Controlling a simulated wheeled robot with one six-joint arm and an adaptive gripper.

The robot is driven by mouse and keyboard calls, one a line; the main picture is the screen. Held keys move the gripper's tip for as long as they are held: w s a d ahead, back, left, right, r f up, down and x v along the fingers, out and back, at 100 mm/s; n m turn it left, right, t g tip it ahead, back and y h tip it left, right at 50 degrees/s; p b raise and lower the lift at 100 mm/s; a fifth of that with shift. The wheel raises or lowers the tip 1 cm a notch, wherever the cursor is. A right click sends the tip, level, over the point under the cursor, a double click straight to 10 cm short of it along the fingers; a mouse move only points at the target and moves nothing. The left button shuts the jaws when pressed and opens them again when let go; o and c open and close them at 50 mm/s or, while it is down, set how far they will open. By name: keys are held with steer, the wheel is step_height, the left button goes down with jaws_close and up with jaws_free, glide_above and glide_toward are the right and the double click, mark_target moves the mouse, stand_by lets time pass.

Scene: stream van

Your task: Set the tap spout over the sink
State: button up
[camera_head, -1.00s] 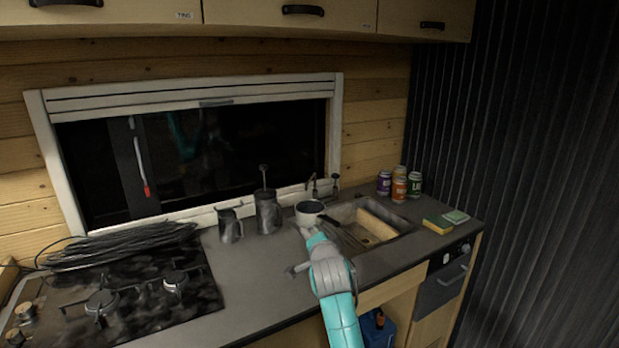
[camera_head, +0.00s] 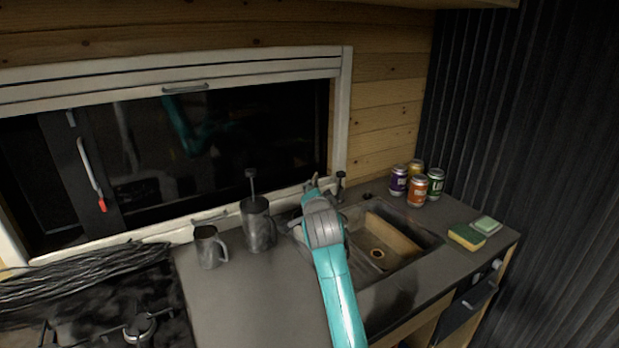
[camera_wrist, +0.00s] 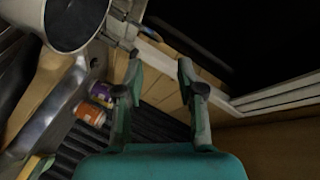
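The sink (camera_head: 393,238) is set into the counter right of my arm, its basin empty around the drain. A dark upright fitting (camera_head: 340,183) stands behind the sink's back left corner. What looks like the metal tap (camera_wrist: 122,32) shows at the top of the wrist view, left of and beyond my fingers. My arm hides most of the tap in the head view, so I cannot tell where its spout points. My gripper (camera_head: 312,187) is near the tap by the window sill. In the wrist view, my gripper (camera_wrist: 160,76) is open, with nothing held between its fingers.
A dark canister (camera_head: 258,228) and a jug (camera_head: 208,248) stand left of my arm. Several cans (camera_head: 417,190) and a sponge (camera_head: 466,237) are right of the sink.

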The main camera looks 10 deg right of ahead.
steer(key=x, duration=1)
steer(key=shift+w, duration=0.25)
jaws_close()
